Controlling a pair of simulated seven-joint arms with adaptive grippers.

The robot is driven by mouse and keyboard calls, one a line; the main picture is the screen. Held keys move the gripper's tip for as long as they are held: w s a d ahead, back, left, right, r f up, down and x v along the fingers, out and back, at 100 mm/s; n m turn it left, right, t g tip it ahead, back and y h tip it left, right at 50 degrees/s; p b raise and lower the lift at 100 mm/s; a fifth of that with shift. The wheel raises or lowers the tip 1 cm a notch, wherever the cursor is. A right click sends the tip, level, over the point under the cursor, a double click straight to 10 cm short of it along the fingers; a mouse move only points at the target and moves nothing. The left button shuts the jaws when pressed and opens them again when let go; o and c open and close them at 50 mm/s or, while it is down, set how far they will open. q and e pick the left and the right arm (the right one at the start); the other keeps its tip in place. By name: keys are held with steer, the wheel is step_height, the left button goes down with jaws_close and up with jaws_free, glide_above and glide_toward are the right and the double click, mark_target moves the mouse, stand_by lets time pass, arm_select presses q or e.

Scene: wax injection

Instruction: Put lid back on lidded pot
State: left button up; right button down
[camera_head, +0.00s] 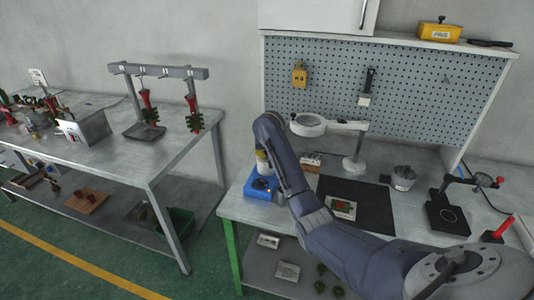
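A blue unit (261,188) stands at the left end of the workbench, and a small yellow and grey part (263,160) shows just above it. I cannot tell whether this part is a lid, the top of the pot or something at my gripper. A round grey metal pot (403,177) stands at the right of the bench with a dark, uneven top; I cannot make out a separate lid on it. My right arm reaches across the bench from the lower right and bends down over the blue unit. The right gripper's fingers are mostly hidden behind the arm there. My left gripper is not in view.
A black mat (368,204) with a small framed piece (341,208) on it lies mid-bench. A ring magnifier lamp (308,125) stands behind it. A black stand (447,217) and a red-handled tool (497,229) are at the right. Another table (110,160) stands at the left.

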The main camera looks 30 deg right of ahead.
stand_by(0.4)
steer(key=c, duration=0.9)
jaws_free()
steer(key=shift+r, duration=3.45)
steer(key=shift+c, duration=0.6)
jaws_close()
steer(key=shift+f, duration=2.5)
